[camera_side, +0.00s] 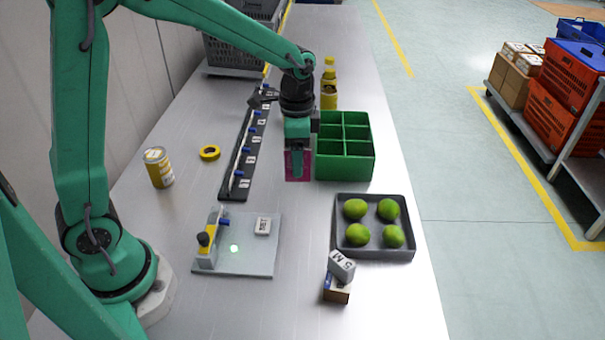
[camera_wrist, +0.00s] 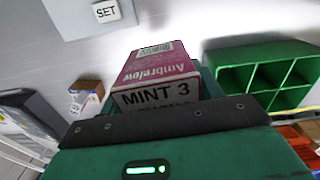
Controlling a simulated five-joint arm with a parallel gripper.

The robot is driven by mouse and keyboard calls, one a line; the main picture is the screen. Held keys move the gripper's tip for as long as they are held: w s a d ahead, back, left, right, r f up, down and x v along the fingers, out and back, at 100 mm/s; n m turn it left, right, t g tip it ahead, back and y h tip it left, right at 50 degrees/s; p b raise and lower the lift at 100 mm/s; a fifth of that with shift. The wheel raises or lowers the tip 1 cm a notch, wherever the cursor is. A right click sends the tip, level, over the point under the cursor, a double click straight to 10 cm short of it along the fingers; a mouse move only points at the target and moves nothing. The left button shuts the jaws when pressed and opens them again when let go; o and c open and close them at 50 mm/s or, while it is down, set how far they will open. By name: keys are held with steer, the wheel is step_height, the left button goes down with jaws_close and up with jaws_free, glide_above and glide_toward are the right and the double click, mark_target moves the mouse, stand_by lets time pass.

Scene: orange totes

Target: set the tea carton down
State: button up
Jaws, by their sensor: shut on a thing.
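The tea carton (camera_side: 304,166) is magenta, with a white label band reading "MINT 3" in the wrist view (camera_wrist: 155,93). My gripper (camera_side: 297,155) is shut on it and points down, with a green finger across the carton's near face. The carton is just left of the green divided crate (camera_side: 345,168), near its front left corner. The crate also shows on the right in the wrist view (camera_wrist: 232,87); the compartments I can see look empty. I cannot tell whether the carton's underside touches the table.
A dark tray (camera_side: 376,254) of limes stands in front of the crate. A small box with a grey block (camera_side: 341,266) on it is nearer. A grey plate (camera_side: 245,264) bears a "SET" block (camera_side: 262,226). A black peg strip (camera_side: 237,180) lies left. Bare table separates carton and plate.

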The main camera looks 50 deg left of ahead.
steer(key=w+a+n, duration=0.2)
steer(key=a+n, duration=0.6)
steer(key=a, duration=0.6)
steer(key=w+a+n, duration=0.2)
steer(key=a+n, duration=0.7)
steer(key=a, duration=0.6)
steer(key=shift+w+a+r, duration=0.15)
steer(key=shift+w, duration=0.25)
steer(key=a+f, duration=0.2)
steer(key=a, duration=0.1)
steer(key=s+a+f, duration=0.1)
steer(key=a+f, duration=0.1)
steer(key=a, duration=0.2)
steer(key=s+a+f, duration=0.1)
steer(key=a+f, duration=0.2)
steer(key=a, duration=0.1)
steer(key=shift+a, duration=0.2)
steer(key=shift+f, duration=2)
steer(key=shift+f, duration=0.1)
steer(key=o, duration=1.1)
